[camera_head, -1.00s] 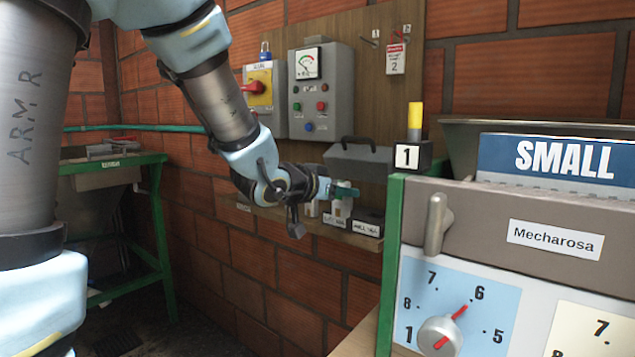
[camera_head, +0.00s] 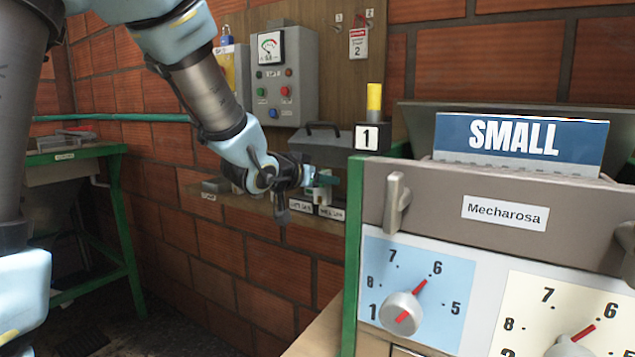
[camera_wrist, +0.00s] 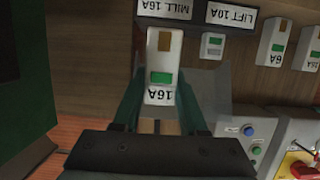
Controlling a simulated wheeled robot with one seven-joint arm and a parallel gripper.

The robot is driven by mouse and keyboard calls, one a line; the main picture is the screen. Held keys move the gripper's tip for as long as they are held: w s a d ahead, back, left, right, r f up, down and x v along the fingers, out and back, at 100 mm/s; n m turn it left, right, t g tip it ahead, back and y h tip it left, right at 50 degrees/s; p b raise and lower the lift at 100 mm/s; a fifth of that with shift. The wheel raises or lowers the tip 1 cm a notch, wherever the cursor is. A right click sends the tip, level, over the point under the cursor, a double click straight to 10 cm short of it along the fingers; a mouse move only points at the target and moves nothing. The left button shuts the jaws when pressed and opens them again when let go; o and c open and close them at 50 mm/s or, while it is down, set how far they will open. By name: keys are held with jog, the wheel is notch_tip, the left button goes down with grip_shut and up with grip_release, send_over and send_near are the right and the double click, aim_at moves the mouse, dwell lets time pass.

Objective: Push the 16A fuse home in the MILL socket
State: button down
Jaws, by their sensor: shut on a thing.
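The white 16A fuse (camera_wrist: 164,52), with a green window and an orange-brown patch, is between the green fingers of my gripper (camera_wrist: 163,88) in the wrist view. My gripper is shut on it. The fuse lies right by the MILL 16A label (camera_wrist: 163,8) and hides the MILL socket, so I cannot tell how deep it sits. In the head view my gripper (camera_head: 320,182) is at the small shelf above the MILL label (camera_head: 331,212). The fuse is mostly hidden there by my gripper.
Beside it are the LIFT 10A label (camera_wrist: 231,14) with a small grey-white unit (camera_wrist: 213,45), and a 6A fuse (camera_wrist: 275,42). A grey hood with a handle (camera_head: 322,143) is just above my gripper. The Mecharosa machine (camera_head: 480,200) stands close on the right.

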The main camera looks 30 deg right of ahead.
jog(key=w+d, duration=0.4)
jog(key=d, duration=0.4)
jog(key=shift+w+f, duration=0.2)
jog(key=shift+f, duration=0.1)
jog(key=shift+w+d+f+b, duration=0.1)
jog(key=shift+d+f+b, duration=0.1)
jog(key=shift+b, duration=0.1)
jog(key=shift+a, duration=0.15)
dwell(0.6)
jog(key=shift+f+b, duration=2.1)
jog(key=shift+f, duration=0.05)
dwell(2.5)
dwell(0.3)
jog(key=shift+c, duration=1.8)
grip_release()
